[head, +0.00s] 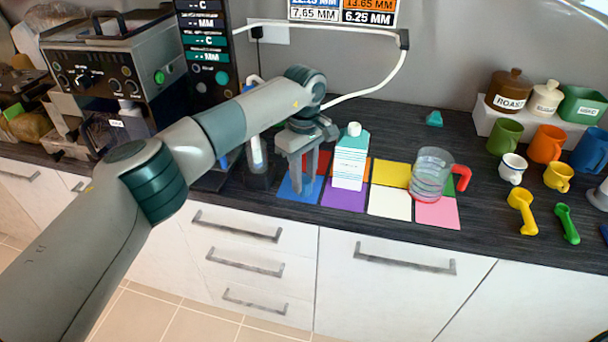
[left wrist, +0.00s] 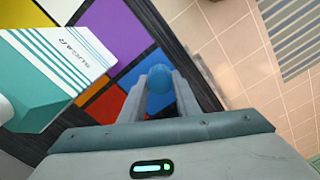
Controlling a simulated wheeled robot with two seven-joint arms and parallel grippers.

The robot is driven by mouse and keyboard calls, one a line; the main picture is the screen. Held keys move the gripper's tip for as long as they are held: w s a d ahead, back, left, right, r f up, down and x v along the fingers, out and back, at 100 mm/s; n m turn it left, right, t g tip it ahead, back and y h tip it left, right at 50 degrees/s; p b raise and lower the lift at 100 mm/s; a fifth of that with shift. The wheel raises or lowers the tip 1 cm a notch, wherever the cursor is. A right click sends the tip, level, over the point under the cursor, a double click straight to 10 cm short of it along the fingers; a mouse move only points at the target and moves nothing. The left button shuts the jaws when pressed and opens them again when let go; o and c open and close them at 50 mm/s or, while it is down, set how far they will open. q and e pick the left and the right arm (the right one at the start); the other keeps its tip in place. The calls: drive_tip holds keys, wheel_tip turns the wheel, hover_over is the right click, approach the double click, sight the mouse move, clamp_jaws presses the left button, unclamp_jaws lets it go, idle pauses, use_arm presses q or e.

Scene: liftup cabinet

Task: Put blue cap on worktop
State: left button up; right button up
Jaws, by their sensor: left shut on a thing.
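My left gripper (head: 302,188) points down over the blue and red squares near the front edge of the dark worktop (head: 455,140). In the left wrist view, my left gripper (left wrist: 160,88) is shut on a round blue cap (left wrist: 160,97), held between its two fingers. In the head view the cap cannot be made out between the fingers. I cannot tell whether the cap touches the surface below. My right gripper is not in view.
A teal and white carton (head: 350,165) stands just right of the gripper. A clear jug (head: 431,174) with a red handle stands farther right. Colored mugs and scoops, such as a yellow scoop (head: 522,211), occupy the right end. Drawers lie below the front edge.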

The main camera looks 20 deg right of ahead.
sight(304, 179)
use_arm(q)
drive_tip(key=shift+f, duration=0.35)
drive_tip(key=o, duration=1.1)
drive_tip(key=shift+c, duration=0.2)
drive_tip(key=shift+r, duration=0.55)
wheel_tip(304, 179, up, 3)
drive_tip(key=shift+r+b, duration=0.2)
drive_tip(key=shift+b, duration=0.7)
wheel_tip(304, 179, up, 8)
drive_tip(key=b, duration=0.1)
drive_tip(key=shift+f+b, duration=0.15)
drive_tip(key=shift+b, duration=0.25)
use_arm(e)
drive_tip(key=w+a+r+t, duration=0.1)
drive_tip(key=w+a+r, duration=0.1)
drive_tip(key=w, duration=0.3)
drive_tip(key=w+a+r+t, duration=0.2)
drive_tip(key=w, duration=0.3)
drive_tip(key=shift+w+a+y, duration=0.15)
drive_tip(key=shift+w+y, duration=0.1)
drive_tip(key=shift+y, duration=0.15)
